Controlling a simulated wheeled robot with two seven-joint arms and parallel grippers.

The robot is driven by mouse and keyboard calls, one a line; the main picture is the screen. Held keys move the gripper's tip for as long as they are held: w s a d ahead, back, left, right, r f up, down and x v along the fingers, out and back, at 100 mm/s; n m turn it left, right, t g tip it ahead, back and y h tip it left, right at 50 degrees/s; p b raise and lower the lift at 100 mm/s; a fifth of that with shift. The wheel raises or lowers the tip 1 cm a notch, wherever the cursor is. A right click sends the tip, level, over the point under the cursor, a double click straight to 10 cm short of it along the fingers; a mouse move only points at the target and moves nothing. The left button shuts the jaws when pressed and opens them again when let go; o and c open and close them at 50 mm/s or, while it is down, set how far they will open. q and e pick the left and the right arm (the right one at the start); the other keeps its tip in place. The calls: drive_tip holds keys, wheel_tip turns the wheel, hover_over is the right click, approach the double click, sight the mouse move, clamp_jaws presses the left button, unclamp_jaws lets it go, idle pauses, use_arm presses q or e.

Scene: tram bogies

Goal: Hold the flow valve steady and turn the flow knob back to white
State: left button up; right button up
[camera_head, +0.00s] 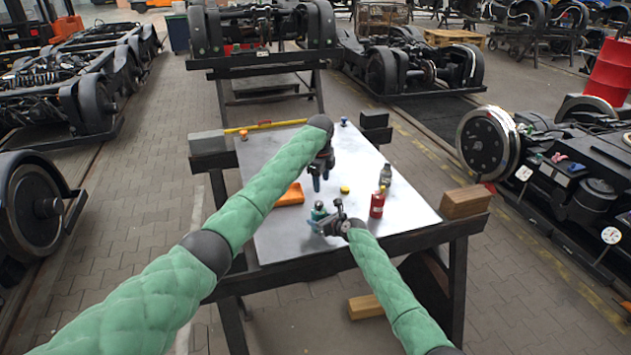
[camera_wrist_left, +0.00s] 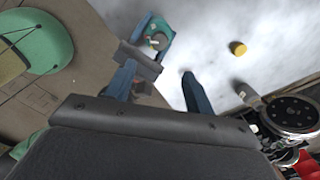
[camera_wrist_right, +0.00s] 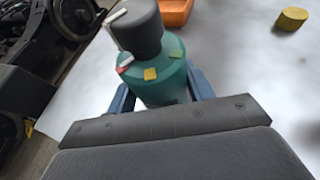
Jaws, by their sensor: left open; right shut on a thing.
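The flow valve (camera_head: 319,212) stands upright at the near side of the metal table. In the right wrist view its teal body (camera_wrist_right: 160,88) carries yellow, red and white marks around the shoulder, and the dark grey flow knob (camera_wrist_right: 136,30) sits on top with a white pointer toward the left. The red mark is below the knob's left side. My right gripper (camera_head: 327,224) is shut around the teal body. My left gripper (camera_head: 317,183) is open and empty, above and beyond the valve. The left wrist view shows the valve (camera_wrist_left: 157,36) just past its fingers, partly hidden.
A yellow cap (camera_head: 345,189), a red bottle (camera_head: 377,206) and a grey bottle (camera_head: 385,175) stand to the right. An orange tray (camera_head: 290,196) lies left of the valve. A yellow level (camera_head: 263,126) lies at the far edge. A wooden block (camera_head: 466,201) is at the right edge.

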sight(319, 203)
use_arm(q)
drive_tip(key=f+n, duration=0.3)
drive_tip(key=n, duration=0.3)
drive_tip(key=f+n+t, duration=0.1)
drive_tip(key=f+n, duration=0.2)
drive_tip(key=n, duration=0.4)
drive_tip(key=f+n+t, duration=0.1)
drive_tip(key=f+n, duration=0.2)
drive_tip(key=n, duration=0.3)
drive_tip(key=shift+w+a+f+h, duration=0.3)
drive_tip(key=shift+w+a+f, duration=0.05)
drive_tip(key=shift+a+f, duration=0.05)
idle(0.4)
drive_tip(key=c, duration=1)
drive_tip(key=shift+a+m+h, duration=0.1)
drive_tip(key=shift+m+h, duration=0.4)
drive_tip(key=shift+m, duration=1.3)
